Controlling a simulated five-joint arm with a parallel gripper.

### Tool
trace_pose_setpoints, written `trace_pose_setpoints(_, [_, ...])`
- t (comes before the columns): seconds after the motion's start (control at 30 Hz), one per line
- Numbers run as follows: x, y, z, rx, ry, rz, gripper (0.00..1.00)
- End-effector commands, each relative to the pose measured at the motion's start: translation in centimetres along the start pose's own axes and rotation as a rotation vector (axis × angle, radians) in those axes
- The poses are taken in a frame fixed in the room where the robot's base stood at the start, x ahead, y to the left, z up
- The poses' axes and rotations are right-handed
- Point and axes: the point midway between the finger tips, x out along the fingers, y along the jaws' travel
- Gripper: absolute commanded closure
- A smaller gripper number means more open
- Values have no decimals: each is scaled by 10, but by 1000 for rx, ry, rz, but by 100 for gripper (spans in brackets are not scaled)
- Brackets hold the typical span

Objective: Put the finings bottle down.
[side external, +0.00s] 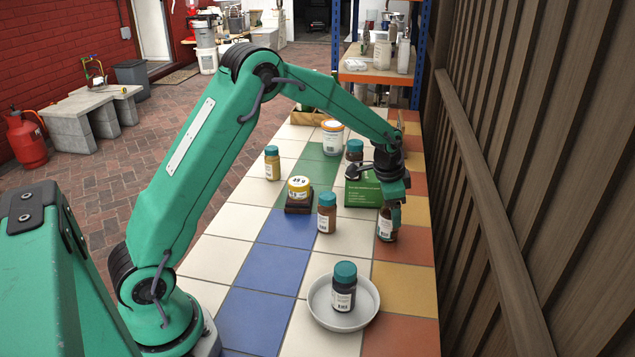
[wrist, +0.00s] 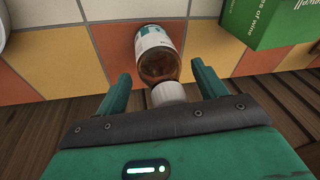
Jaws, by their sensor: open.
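A brown bottle with a white cap and a white and teal label (wrist: 155,53) stands upright on an orange tile near the right edge of the table. It appears to be the finings bottle; its label is too small to read. In the side view the lower part of the bottle (side external: 386,226) shows below my gripper (side external: 390,205), which hides its top. In the wrist view my gripper (wrist: 161,70) is open, with one finger on each side of the bottle and visible gaps between.
A green box (side external: 362,194) stands just behind the bottle. Nearer the camera, a dark teal-capped jar (side external: 343,290) sits in a white dish (side external: 318,309). Other jars (side external: 326,215) stand to the left. A wooden fence (side external: 510,180) runs along the table's right side.

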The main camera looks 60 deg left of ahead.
Motion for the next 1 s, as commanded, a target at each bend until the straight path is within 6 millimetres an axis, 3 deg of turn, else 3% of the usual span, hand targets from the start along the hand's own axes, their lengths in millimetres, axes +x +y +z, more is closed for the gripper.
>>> trace_pose_setpoints(0.27, [-16, -1, -1, 0, 3, -2, 30])
trace_pose_setpoints(0.8, [-98, -1, -1, 0, 3, -2, 30])
trace_pose_setpoints(1.0, [-117, -1, -1, 0, 2, -1, 30])
